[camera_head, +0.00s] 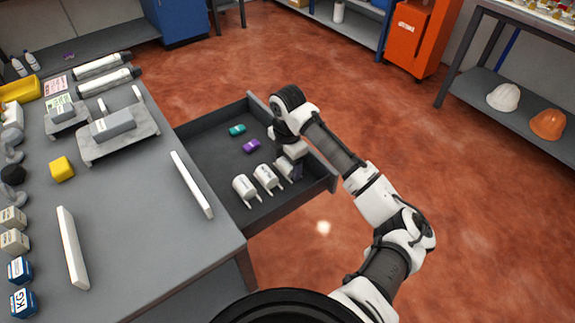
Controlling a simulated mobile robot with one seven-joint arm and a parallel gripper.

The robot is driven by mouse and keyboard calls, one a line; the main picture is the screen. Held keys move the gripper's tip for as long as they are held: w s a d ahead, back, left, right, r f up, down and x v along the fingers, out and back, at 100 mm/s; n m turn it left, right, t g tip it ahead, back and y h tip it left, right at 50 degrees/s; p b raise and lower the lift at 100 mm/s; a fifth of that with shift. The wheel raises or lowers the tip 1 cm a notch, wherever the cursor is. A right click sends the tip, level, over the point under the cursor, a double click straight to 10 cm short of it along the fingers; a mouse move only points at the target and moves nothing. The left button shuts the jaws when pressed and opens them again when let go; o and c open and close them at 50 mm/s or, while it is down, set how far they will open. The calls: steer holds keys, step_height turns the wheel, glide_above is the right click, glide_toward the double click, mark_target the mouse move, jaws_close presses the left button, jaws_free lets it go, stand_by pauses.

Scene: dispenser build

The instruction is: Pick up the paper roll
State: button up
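Three white, rounded, roll-like objects lie in a row in the open dark drawer. The left one (244,188) and the middle one (267,178) show plainly, each with small prongs or tails at the lower edge. The right one (285,168) is partly hidden by my gripper. I cannot tell for certain which is the paper roll. My gripper (297,172) points down into the drawer at the right end of the row, beside or over the right white object. Its fingers are too small and dark to show whether they are open or touching it.
The drawer (205,140) has raised walls and also holds a green piece (237,130) and a purple piece (251,146). The grey table (145,215) at left carries white bars, trays, tubes and boxes. The red floor is clear right of my arm.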

steer(key=c, duration=0.9)
steer(key=shift+o, duration=0.2)
steer(key=shift+r, duration=0.1)
